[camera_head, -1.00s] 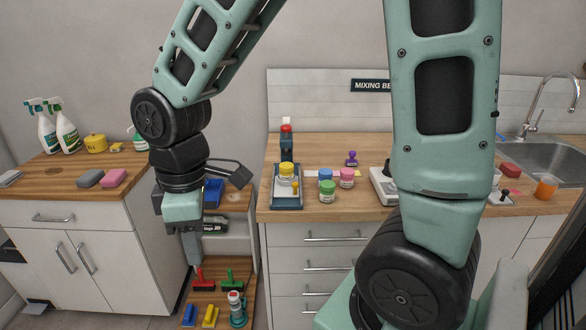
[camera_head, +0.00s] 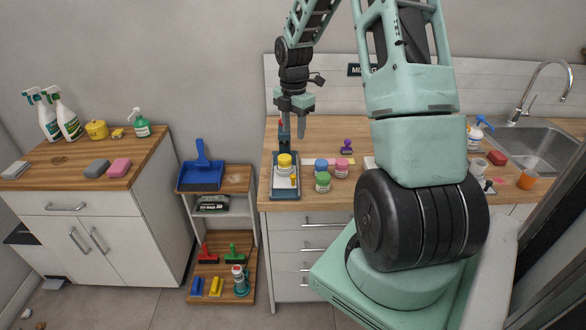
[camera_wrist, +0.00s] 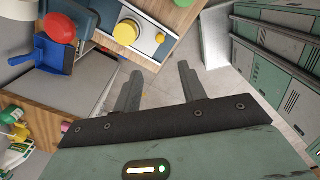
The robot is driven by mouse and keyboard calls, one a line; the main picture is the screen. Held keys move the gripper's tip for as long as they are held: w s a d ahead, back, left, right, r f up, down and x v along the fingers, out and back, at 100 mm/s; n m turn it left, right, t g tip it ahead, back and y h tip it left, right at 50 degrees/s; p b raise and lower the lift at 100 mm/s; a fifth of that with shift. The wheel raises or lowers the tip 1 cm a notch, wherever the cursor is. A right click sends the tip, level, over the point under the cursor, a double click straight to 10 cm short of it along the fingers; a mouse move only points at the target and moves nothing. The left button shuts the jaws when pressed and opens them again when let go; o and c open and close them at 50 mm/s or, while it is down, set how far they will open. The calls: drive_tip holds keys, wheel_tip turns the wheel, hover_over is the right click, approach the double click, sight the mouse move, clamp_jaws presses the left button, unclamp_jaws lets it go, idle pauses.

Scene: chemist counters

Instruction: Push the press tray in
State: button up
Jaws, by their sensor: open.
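The press (camera_head: 276,192) is a blue-grey stand on the middle counter, with a red knob (camera_wrist: 57,27) on its post. Its pale tray (camera_head: 292,172) carries a jar with a yellow lid (camera_head: 284,159) and has a small yellow knob (camera_head: 293,181) near the front. The jar also shows in the wrist view (camera_wrist: 126,32). My gripper (camera_head: 293,136) points down above the rear of the press and partly hides its post. In the wrist view my gripper (camera_wrist: 158,82) has its fingers apart with nothing between them. I see no contact with the tray.
Green-lidded (camera_head: 323,182), blue-lidded (camera_head: 321,165) and pink-lidded (camera_head: 342,164) jars stand close to the right of the press. A purple stamp (camera_head: 347,146) is behind them. A shelf with a blue dustpan (camera_head: 202,173) stands to the left, below counter height.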

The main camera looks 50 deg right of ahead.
sight(293, 175)
wheel_tip(293, 175, down, 16)
drive_tip(key=p, duration=0.4)
drive_tip(key=shift+a+f, duration=0.1)
drive_tip(key=shift+f, duration=0.05)
drive_tip(key=shift+c, duration=0.2)
